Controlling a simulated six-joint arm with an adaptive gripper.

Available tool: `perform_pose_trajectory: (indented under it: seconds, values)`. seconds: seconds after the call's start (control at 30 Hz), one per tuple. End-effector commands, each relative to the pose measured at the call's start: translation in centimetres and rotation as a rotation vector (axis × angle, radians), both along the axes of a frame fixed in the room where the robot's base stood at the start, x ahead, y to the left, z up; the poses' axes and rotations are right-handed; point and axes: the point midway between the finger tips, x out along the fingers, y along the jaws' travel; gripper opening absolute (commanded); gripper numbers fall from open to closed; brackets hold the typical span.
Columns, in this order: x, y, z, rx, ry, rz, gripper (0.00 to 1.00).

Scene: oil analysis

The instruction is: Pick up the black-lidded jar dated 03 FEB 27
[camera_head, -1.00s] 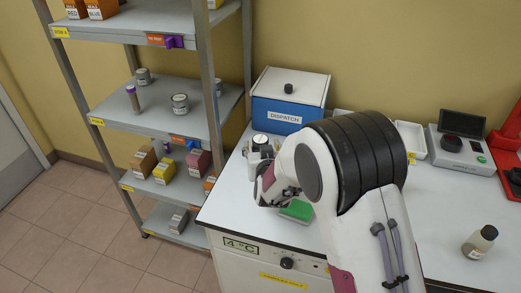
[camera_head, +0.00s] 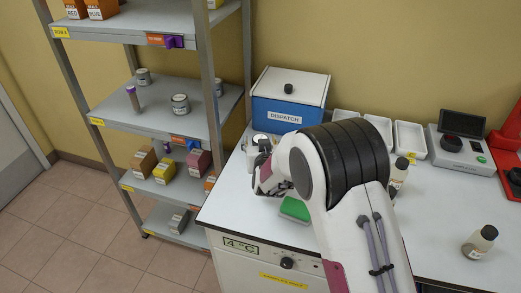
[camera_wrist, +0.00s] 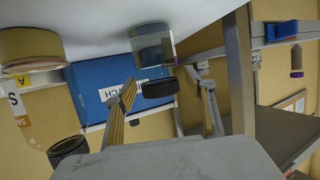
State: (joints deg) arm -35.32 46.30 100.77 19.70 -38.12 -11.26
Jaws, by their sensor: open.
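In the wrist view, which is upside down, a jar with a black lid (camera_wrist: 159,89) and a clear grey body (camera_wrist: 152,46) appears between my open fingers, and I cannot tell whether they touch it. My gripper (camera_wrist: 166,84) is open. A black-capped bottle (camera_head: 482,243) stands at the bench's right front. Another black-capped bottle (camera_head: 400,166) is partly hidden behind my arm. No date is readable.
A blue DISPATCH box (camera_head: 290,108) stands behind my gripper. A green pad (camera_head: 295,209) lies in front of it. White trays (camera_head: 409,138) and a balance (camera_head: 462,148) line the back. A shelf rack (camera_head: 208,80) is to the left. The bench's right front is mostly clear.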

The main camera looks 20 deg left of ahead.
Motion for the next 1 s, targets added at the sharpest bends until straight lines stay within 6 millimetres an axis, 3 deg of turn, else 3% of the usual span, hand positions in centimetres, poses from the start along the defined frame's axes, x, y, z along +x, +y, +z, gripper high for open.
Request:
perform_pose_trajectory:
  seconds: [0.07, 0.27, 0.67, 1.0]
  values:
    - [0.0, 0.0, 0.0, 0.0, 0.0, 0.0, 0.55]
    - [0.0, 0.0, 0.0, 0.0, 0.0, 0.0, 0.08]
    - [0.0, 0.0, 0.3, 0.0, -0.001, 0.0, 0.08]
    - [0.0, 0.0, 3.2, 0.002, -0.003, 0.0, 0.08]
